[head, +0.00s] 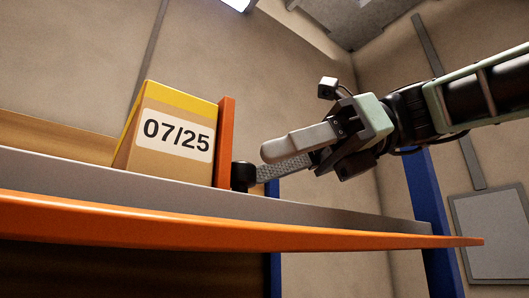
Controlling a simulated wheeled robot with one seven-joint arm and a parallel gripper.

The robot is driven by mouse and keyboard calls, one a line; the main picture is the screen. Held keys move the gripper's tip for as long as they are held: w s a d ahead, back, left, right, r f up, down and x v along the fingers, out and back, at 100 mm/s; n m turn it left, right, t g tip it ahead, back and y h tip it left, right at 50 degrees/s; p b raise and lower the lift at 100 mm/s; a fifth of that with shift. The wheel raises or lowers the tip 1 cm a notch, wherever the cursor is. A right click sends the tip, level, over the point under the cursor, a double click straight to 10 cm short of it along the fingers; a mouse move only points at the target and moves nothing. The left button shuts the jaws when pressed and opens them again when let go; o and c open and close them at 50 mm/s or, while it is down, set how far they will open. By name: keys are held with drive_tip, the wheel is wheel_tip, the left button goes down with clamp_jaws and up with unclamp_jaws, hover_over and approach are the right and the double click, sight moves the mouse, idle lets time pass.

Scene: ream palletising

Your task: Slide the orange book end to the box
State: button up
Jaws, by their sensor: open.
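A cardboard box (163,136) with a yellow top band and a white label reading 07/25 stands on the shelf at left. The orange book end (225,141) stands upright directly at the box's right side; I see no clear gap between them. A black knob (243,176) sits low at the book end's right face. My gripper (265,161) comes in from the right, its fingers apart and empty, pointing at the book end. Its lower fingertip is right beside the black knob; whether they touch I cannot tell. The book end's base is hidden behind the shelf edge.
The shelf has a grey edge (330,215) and an orange beam (250,236) along its front. Blue uprights (424,195) stand at the back. The shelf right of my gripper looks clear, though seen from below.

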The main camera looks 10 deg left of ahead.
drive_tip(key=shift+x, duration=1.1)
clamp_jaws()
drive_tip(key=shift+s, duration=0.15)
unclamp_jaws()
